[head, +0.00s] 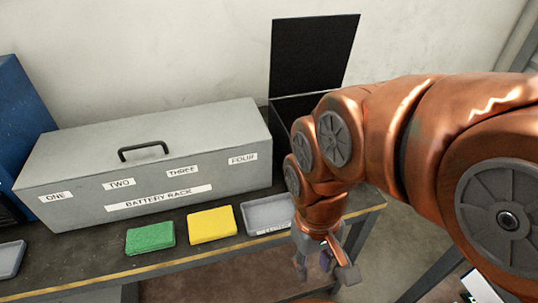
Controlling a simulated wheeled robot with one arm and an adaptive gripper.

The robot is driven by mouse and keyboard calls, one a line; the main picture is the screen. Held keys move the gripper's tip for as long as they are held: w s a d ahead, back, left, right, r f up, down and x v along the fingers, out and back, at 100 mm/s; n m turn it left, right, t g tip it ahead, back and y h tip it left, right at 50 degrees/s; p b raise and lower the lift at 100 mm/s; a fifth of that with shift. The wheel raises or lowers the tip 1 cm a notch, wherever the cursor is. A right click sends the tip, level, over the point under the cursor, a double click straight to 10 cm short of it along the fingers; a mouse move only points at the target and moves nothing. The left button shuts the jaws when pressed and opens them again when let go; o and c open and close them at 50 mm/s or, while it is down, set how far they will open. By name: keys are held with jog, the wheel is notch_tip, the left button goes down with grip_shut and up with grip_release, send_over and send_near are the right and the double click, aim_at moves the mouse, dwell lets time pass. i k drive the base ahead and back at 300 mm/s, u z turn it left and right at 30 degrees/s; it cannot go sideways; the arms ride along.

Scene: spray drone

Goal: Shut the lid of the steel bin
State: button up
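A dark open-topped bin (284,119) stands on the bench to the right of the grey box, against the wall. I take it to be the steel bin. Its black lid (313,55) stands upright at the back, open. My arm hides the bin's right part and much of its front. My gripper (325,270) hangs pointing down by the bench's front edge, in front of and below the bin and apart from the lid. Its fingers are spread, with nothing visible held.
A grey box labelled BATTERY RACK (85,197), with a black handle, fills the bench's left side. In front lie a green block (150,237), a yellow block (211,224) and a grey tray (268,214). A blue object (22,100) stands far left.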

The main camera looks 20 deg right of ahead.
aim_at(308, 54)
jog(key=z, duration=0.35)
jog(key=k, duration=0.35)
jog(key=z, duration=0.7)
jog(key=i, duration=0.7)
jog(key=u, duration=1.35)
